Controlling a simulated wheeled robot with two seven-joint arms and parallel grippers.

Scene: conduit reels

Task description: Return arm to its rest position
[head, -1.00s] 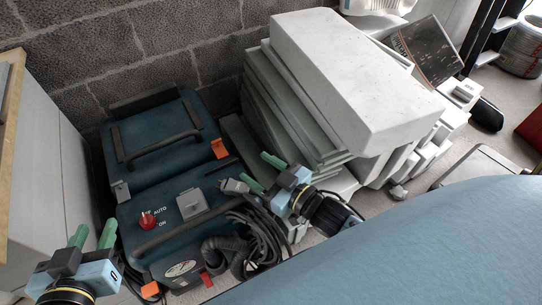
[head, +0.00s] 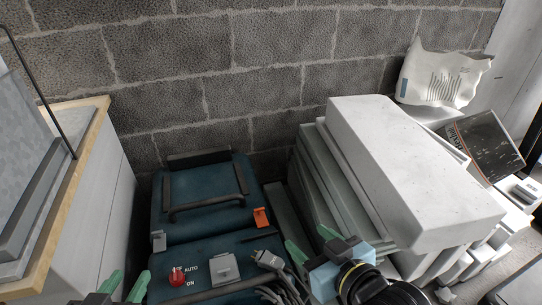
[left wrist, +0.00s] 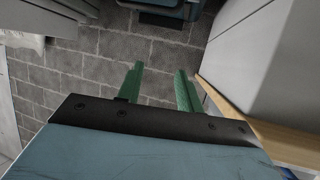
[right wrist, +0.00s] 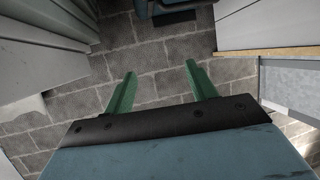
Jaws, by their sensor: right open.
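My left gripper (head: 124,287) is at the bottom left edge of the head view, largely cut off. Its green fingers stand apart with nothing between them, as the left wrist view also shows (left wrist: 159,88). My right gripper (head: 311,243) is at the bottom centre, between the teal machine and the white stack in the picture. Its green fingers are spread and empty in the right wrist view (right wrist: 161,87). Neither gripper is seen holding anything.
A teal machine (head: 205,215) with a red switch stands by the block wall (head: 265,60). A white block (head: 400,165) lies on grey panels at right. A wood-edged cabinet (head: 95,215) stands at left. A white bag (head: 440,75) is at back right.

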